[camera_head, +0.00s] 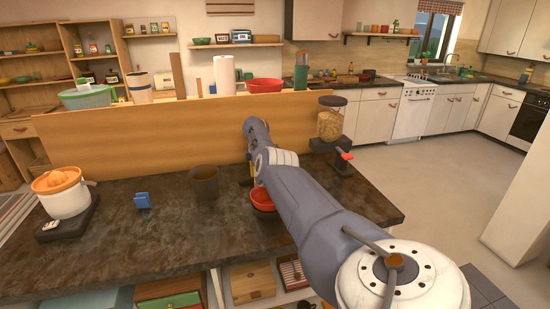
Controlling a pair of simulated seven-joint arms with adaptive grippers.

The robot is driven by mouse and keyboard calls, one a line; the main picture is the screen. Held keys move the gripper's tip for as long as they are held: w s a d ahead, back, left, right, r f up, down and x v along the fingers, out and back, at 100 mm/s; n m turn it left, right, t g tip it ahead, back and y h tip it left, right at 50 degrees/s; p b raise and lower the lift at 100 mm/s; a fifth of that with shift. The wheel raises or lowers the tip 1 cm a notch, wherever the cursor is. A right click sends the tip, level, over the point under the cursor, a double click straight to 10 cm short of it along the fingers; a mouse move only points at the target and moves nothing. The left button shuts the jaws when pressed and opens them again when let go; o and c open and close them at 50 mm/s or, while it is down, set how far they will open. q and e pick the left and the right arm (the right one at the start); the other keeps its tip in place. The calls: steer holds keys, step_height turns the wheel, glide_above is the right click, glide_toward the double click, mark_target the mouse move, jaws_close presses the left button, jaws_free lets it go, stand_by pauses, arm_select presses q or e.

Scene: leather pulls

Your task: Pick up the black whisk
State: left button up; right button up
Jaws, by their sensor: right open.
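I cannot make out the black whisk in this view; my right arm covers part of the counter. My right gripper (250,182) points down at the far end of that arm, close to the red bowl (262,199). The gripper is mostly hidden by my own arm links, so little of its fingers shows, but it is open. I cannot tell whether it touches anything. My left gripper is out of view.
The dark stone counter (150,235) holds a dark cup (205,184), a blue holder (142,201) and an orange-topped juicer (62,192). A grain dispenser (331,120) stands at the right end. A wooden panel (150,134) rises behind. The counter's front left is clear.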

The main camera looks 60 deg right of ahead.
steer(key=shift+c, duration=0.4)
jaws_close()
steer(key=shift+r, duration=0.1)
step_height(320, 180, up, 19)
steer(key=s+d+r+m, duration=0.2)
steer(key=s+d+r, duration=0.3)
steer(key=d+r, duration=0.1)
steer(key=shift+s+r+m, duration=0.3)
steer(key=shift+m, duration=0.1)
stand_by(1.0)
steer(key=shift+s+r, duration=0.1)
steer(key=shift+s, duration=0.2)
